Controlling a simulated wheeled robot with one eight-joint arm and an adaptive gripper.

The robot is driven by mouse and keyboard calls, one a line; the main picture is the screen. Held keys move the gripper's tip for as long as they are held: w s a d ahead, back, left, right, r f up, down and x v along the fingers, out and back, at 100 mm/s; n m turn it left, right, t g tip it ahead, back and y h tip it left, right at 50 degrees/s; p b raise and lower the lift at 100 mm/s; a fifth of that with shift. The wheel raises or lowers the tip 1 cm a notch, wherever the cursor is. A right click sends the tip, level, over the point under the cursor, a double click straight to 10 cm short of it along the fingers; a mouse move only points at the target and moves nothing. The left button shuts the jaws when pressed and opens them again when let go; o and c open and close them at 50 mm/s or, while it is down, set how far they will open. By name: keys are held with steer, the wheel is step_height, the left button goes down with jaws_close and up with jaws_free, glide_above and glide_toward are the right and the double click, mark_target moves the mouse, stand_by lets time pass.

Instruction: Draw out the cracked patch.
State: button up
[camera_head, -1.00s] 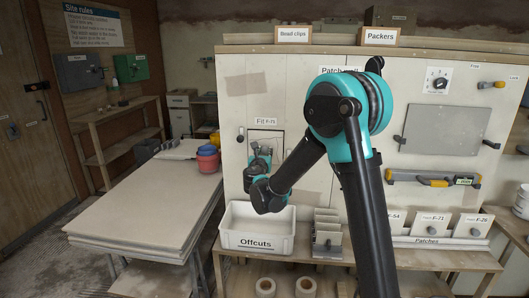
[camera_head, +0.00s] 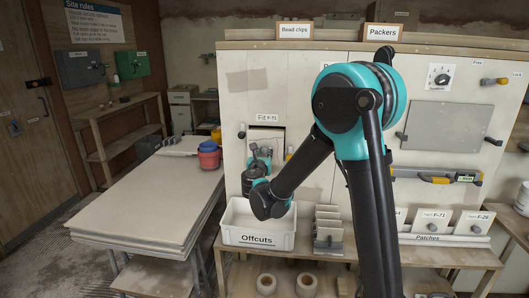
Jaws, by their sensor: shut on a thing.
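The cracked patch (camera_head: 264,134) shows as a pale panel with a jagged line, at an opening in the white wall board (camera_head: 230,120) under a "Fit" label (camera_head: 267,118). A dark gap shows around its lower part. My gripper (camera_head: 258,158) is in front of it, low at the opening, and is shut on the patch as far as I can see. My wrist hides the lower part of the patch and the contact. I cannot tell how far the patch stands out of the opening.
A white "Offcuts" bin (camera_head: 257,239) stands on the bench just below. A rack of upright tiles (camera_head: 328,228) is right of it. Several labelled patches (camera_head: 432,220) stand on the right. Sheets lie on the table (camera_head: 145,212) at left, with a red tub (camera_head: 208,157).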

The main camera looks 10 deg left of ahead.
steer(key=shift+s, duration=1.85)
